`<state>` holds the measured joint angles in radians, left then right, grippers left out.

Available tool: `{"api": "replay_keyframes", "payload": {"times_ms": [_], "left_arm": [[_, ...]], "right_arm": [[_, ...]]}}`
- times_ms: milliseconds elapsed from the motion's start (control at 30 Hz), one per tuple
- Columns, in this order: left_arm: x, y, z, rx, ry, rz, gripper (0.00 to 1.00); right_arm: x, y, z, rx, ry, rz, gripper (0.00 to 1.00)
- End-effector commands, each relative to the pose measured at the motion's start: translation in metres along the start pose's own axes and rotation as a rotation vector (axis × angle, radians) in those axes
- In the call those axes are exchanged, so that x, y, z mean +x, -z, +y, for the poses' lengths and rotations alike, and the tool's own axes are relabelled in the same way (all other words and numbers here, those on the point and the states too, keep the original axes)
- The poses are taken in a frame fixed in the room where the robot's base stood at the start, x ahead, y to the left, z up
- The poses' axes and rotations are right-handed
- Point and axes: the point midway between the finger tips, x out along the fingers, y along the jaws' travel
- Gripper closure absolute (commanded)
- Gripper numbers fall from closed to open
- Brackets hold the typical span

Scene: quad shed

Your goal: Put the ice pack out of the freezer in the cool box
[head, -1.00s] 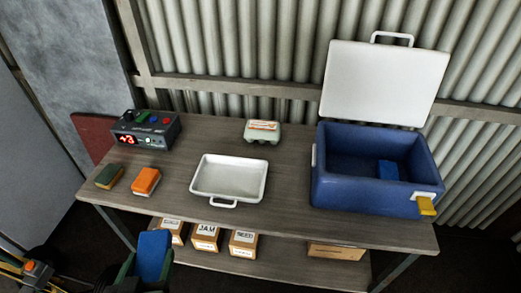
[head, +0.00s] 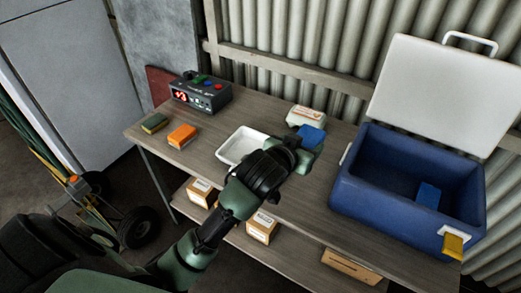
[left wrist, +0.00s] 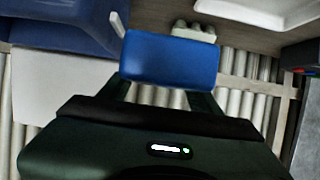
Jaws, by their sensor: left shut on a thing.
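My left gripper (head: 301,146) is shut on a blue ice pack (head: 312,136) and holds it above the table, between the white tray and the cool box. In the left wrist view the ice pack (left wrist: 171,60) sits between the fingers. The blue cool box (head: 385,208) stands on the right of the table with its white lid (head: 425,95) raised open. A blue block (head: 428,195), like another ice pack, lies inside it. A yellow latch (head: 453,246) hangs at its front. My right gripper is not in view.
A white tray (head: 226,153) is partly hidden behind my left arm. An egg carton (head: 305,116) stands behind the ice pack. A control box (head: 201,92), an orange sponge (head: 182,135) and a green sponge (head: 154,123) are at left. Boxes (head: 262,226) sit on the lower shelf.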

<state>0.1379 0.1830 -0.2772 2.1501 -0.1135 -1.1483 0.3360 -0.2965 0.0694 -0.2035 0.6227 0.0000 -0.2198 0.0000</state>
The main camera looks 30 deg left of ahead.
Motion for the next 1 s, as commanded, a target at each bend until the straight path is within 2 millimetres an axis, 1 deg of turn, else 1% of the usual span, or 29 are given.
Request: {"api": "replay_keyframes", "payload": {"times_ms": [300, 500, 600, 767, 900, 1000], "left_arm": [[0.034, -0.074, 0.0, 0.003, 0.001, -0.006, 1.0], [0.054, -0.116, 0.0, 0.002, 0.001, -0.002, 1.0], [0.06, -0.127, 0.0, 0.001, 0.0, 0.0, 1.0], [0.065, -0.138, 0.0, 0.0, 0.0, 0.001, 1.0], [0.074, -0.158, 0.0, 0.001, 0.001, -0.002, 1.0], [0.079, -0.169, 0.0, 0.0, 0.0, 0.0, 1.0]], "right_arm": [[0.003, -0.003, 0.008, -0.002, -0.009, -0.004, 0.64], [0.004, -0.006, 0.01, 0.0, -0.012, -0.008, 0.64], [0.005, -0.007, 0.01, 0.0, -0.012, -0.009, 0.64], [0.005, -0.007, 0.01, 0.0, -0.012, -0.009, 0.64], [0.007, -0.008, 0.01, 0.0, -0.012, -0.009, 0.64], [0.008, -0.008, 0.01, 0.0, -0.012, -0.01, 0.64]]}}
